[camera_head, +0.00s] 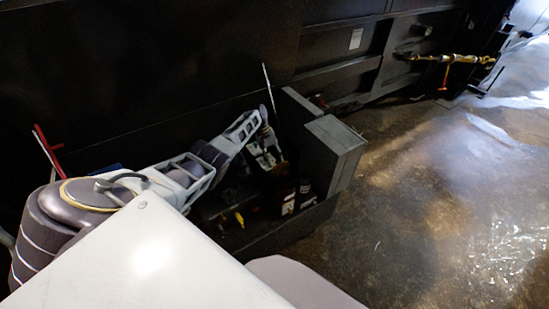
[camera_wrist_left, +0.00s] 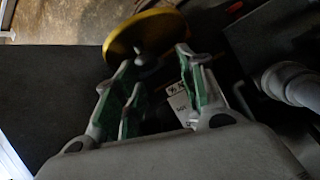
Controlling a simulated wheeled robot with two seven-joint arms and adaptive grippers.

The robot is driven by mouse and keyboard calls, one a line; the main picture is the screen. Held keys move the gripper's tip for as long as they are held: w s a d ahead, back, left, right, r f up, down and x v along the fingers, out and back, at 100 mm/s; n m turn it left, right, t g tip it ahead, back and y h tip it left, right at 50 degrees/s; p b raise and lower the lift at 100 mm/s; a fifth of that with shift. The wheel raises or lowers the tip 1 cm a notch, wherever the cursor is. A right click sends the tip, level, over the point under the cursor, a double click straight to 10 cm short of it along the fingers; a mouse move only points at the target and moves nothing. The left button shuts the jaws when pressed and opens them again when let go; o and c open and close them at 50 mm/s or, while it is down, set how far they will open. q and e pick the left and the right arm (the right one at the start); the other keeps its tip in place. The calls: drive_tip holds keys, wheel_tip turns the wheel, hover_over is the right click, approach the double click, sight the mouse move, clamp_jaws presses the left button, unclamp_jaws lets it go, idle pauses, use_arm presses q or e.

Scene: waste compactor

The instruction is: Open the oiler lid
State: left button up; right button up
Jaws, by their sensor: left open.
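In the left wrist view a yellow round disc (camera_wrist_left: 150,32) with a grey knob at its middle lies just beyond my left gripper's fingertips (camera_wrist_left: 152,62). It may be the oiler lid, but I cannot tell for sure. The green-lined fingers are apart, with no object clearly held between them. The disc and fingertips overlap in the picture, so contact cannot be told. In the head view my left gripper (camera_head: 264,148) is over a dark open-topped unit, left of a grey block (camera_head: 335,142). The oiler is not clearly visible there. My right gripper is not in view.
A thin pale rod (camera_head: 268,85) stands up behind my left gripper. Red bars (camera_head: 46,148) show at the far left. Dark panelled machinery runs along the back. The brown floor (camera_head: 430,210) to the right is open. A grey pipe (camera_wrist_left: 292,84) is right of the fingers in the wrist view.

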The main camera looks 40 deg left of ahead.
use_arm(q)
drive_tip(key=v, duration=1.2)
drive_tip(key=shift+s+r, duration=0.15)
drive_tip(key=shift+r, duration=0.05)
idle(0.7)
